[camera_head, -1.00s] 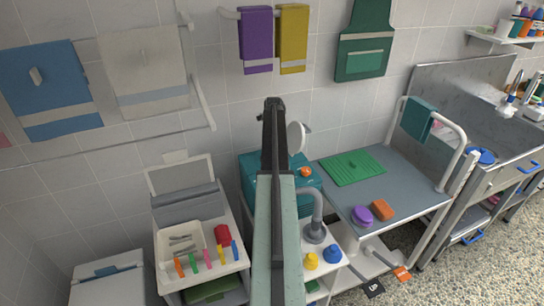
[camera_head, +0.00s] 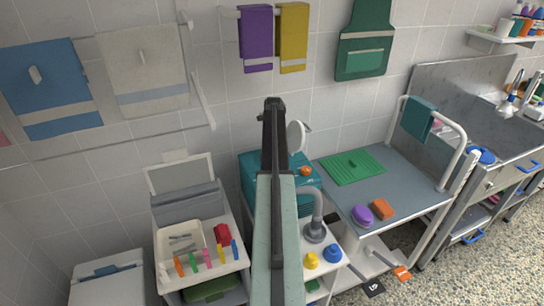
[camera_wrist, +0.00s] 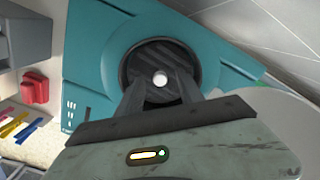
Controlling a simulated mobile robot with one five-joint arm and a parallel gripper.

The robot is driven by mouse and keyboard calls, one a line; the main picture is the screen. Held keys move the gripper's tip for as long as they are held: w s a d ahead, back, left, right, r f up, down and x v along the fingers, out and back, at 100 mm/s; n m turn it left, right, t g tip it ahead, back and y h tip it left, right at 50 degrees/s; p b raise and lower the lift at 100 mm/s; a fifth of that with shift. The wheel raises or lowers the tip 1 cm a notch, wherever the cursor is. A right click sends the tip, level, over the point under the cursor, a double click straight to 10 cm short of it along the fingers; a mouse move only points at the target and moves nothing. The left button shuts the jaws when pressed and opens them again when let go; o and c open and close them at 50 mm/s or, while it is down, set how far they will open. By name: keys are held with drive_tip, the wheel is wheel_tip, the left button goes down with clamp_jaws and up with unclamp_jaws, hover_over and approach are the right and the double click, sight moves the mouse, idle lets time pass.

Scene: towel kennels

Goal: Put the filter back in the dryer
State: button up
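The dryer is a teal box (camera_head: 258,165) on the white cart, partly hidden behind my arm in the head view. In the wrist view its teal body (camera_wrist: 95,65) fills the middle, with a dark round opening at its centre. A dark, slatted round piece (camera_wrist: 160,50), which looks like the filter, shows there with a small pale knob (camera_wrist: 160,79). My gripper (camera_wrist: 160,85) reaches over it, one finger on each side of the knob. I cannot tell whether the fingers press on the knob or whether the piece is seated. In the head view the fingertips are hidden.
A pale round disc (camera_head: 296,137) stands beside my arm at the dryer; a grey hose (camera_head: 317,210) is at its right. A white tray (camera_head: 162,245) with colored clips and a red object (camera_head: 222,235) lie left. A grey table (camera_head: 400,175) with a green mat (camera_head: 352,166) stands right.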

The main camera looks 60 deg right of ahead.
drive_tip(key=shift+r, duration=0.1)
wheel_tip(320, 180, up, 8)
drive_tip(key=p, duration=0.7)
drive_tip(key=shift+f+p, duration=0.2)
drive_tip(key=shift+p, duration=0.2)
